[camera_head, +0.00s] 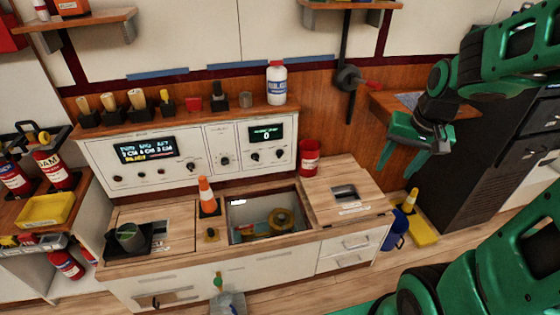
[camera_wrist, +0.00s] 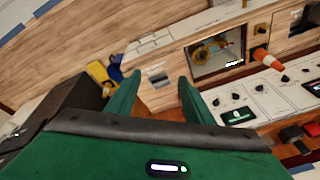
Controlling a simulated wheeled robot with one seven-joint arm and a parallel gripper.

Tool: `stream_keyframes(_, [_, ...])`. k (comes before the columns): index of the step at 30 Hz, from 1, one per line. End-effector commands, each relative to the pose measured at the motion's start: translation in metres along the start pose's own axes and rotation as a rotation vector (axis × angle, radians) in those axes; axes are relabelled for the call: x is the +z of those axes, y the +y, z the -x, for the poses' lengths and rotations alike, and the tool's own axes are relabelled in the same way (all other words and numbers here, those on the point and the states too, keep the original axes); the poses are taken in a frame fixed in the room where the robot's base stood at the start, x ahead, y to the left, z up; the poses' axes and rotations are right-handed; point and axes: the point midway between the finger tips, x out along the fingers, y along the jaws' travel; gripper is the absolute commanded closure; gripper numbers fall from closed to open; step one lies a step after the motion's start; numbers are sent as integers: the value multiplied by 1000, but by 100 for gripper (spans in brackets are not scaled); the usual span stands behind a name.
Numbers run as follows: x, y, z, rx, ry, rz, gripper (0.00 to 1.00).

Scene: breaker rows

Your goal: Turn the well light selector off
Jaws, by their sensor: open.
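A white control panel (camera_head: 195,152) stands along the back of the counter. It carries two dark displays and several black knobs. A single knob (camera_head: 224,160) sits on the middle section, and two knobs (camera_head: 255,156) sit under the right display. Labels are too small to read, so I cannot tell which is the well light selector. The panel also shows at the right of the wrist view (camera_wrist: 285,97). The open well (camera_head: 234,222) is sunk in the counter in front of the panel. My green gripper (camera_head: 409,163) is open and empty, right of the counter and apart from the panel.
An orange cone (camera_head: 207,196) stands left of the well, before the panel. A red cup (camera_head: 309,157) stands at the panel's right end. A white bottle (camera_head: 277,83) is on the shelf above. A dark cabinet (camera_head: 465,165) is at the right. A blue bucket (camera_head: 396,230) is on the floor.

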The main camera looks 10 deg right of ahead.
Motion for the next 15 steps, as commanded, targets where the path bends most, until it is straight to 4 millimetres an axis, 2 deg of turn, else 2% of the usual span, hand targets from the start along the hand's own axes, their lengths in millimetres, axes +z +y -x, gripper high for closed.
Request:
stream_keyframes(1, [-19,-17,-14,-27,25,0,53])
stream_keyframes(6, [-77,-80,-55,-155,129,-32,53])
stream_keyframes(9, [-106,-120,-78,-242,180,-65,53])
stream_keyframes(15, [-149,-198,-123,-437,253,-156,53])
